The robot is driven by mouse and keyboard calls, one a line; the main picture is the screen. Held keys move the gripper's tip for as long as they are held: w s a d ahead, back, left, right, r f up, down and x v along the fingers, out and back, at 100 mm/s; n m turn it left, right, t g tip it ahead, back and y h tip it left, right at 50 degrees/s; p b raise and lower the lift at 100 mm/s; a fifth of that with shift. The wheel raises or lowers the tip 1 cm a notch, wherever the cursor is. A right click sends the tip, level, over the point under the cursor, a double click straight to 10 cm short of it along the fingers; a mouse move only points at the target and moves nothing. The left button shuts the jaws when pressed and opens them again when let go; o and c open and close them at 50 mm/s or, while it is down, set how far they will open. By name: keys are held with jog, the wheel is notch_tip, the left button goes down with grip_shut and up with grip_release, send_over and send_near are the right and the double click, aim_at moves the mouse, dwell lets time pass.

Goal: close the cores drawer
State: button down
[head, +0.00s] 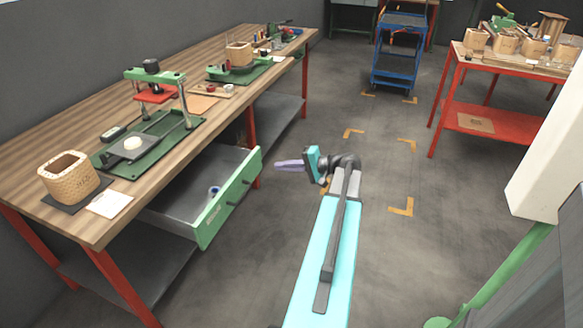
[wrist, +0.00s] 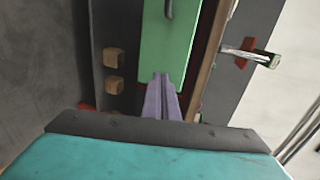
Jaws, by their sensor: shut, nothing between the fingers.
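The open drawer has a green front (head: 228,201) with dark handles and a grey inside. It sticks out from under the left workbench, and a small white and blue ring-like thing (head: 214,191) lies in it. The writing on its front is too small to read. My gripper (head: 277,166) is shut and empty, just right of the front's far end and apart from it in the head view. In the wrist view the purple fingers (wrist: 160,78) are together and point at a green panel (wrist: 165,48), which appears to be the drawer front. Whether they touch it is unclear.
The wooden workbench (head: 105,236) carries a green press (head: 155,78), a woven core (head: 69,174) and other parts. A red table (head: 487,122) stands at right, and a blue cart (head: 397,70) at the back. Grey floor with orange corner marks lies open between them.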

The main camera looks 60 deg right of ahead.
aim_at(255, 164)
jog(key=shift+r+x, duration=0.2)
jog(key=shift+x, duration=1.05)
jog(key=shift+r+x, duration=0.15)
jog(key=shift+x, duration=1.15)
jog(key=shift+r+x, duration=0.2)
jog(key=shift+x, duration=1.05)
jog(key=shift+w, duration=0.15)
